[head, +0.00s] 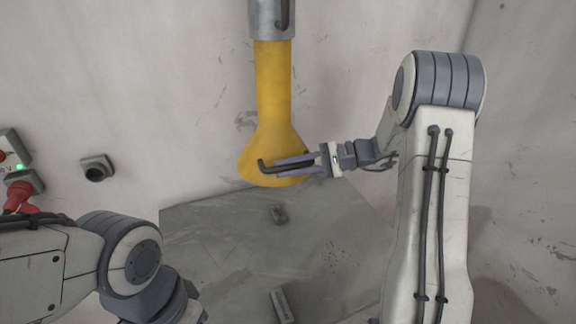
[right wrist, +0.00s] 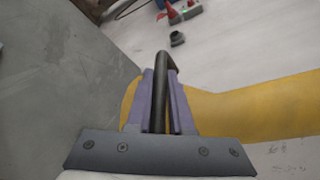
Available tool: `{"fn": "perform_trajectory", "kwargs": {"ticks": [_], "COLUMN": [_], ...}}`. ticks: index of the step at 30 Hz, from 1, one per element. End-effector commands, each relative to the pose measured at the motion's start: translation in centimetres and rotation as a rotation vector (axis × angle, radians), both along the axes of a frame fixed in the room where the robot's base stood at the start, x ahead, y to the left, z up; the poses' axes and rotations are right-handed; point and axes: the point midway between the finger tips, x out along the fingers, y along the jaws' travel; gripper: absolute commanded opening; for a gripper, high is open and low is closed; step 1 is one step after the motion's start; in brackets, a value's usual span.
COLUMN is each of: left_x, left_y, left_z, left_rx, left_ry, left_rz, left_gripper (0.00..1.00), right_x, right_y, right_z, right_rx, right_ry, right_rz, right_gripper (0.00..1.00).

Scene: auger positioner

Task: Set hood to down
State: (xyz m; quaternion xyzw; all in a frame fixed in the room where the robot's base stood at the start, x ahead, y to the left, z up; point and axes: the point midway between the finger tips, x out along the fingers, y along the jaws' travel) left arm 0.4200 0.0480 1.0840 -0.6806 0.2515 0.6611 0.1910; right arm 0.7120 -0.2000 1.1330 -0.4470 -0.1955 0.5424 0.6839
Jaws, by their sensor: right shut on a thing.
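The hood (head: 268,100) is a yellow tube that hangs from a grey metal pipe and flares at its lower end. A dark bent handle (head: 264,167) stands out at the flared end. My right gripper (head: 279,168) reaches in from the right, with its purple fingers on either side of the handle. In the right wrist view the fingers (right wrist: 162,100) are shut on the dark handle (right wrist: 160,66), and the yellow hood (right wrist: 255,112) runs off to the right behind them. My left arm shows at the lower left of the head view, but its gripper's fingers do not show.
A dark round socket (head: 97,170) sits on the left wall. A box with a green light and red parts (head: 12,160) is at the far left.

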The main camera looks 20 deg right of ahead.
Motion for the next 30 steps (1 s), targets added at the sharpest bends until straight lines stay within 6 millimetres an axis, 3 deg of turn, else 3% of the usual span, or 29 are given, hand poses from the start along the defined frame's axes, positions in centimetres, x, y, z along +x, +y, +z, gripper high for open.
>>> {"fn": "perform_trajectory", "kwargs": {"ticks": [2, 3, 5, 6, 17, 30], "left_x": [0.0, 0.0, 0.0, 0.0, 0.0, 0.0], "left_y": [0.0, 0.0, 0.0, 0.0, 0.0, 0.0], "left_z": [0.1, 0.1, 0.1, 0.1, -0.1, -2.1], "left_rx": [0.000, 0.000, 0.000, 0.000, 0.000, 0.000], "left_ry": [0.000, 0.000, 0.000, 0.000, 0.000, 0.000], "left_rz": [0.000, 0.000, 0.000, 0.000, 0.000, 0.000], "left_gripper": [0.50, 0.50, 0.50, 0.50, 0.50, 0.50], "right_x": [0.0, 0.0, 0.0, 0.0, -0.1, -2.7], "right_y": [-0.1, -0.1, -0.1, -0.1, -0.5, -7.7], "right_z": [0.1, 0.1, 0.2, 0.2, 0.2, 1.7], "right_rx": [-0.001, -0.002, -0.001, 0.000, 0.000, -0.002], "right_ry": [-0.001, -0.002, -0.003, -0.003, -0.005, -0.004], "right_rz": [-0.003, -0.003, -0.003, -0.002, -0.002, -0.005], "right_gripper": [0.00, 0.24, 0.47, 0.50, 0.50, 0.50]}}
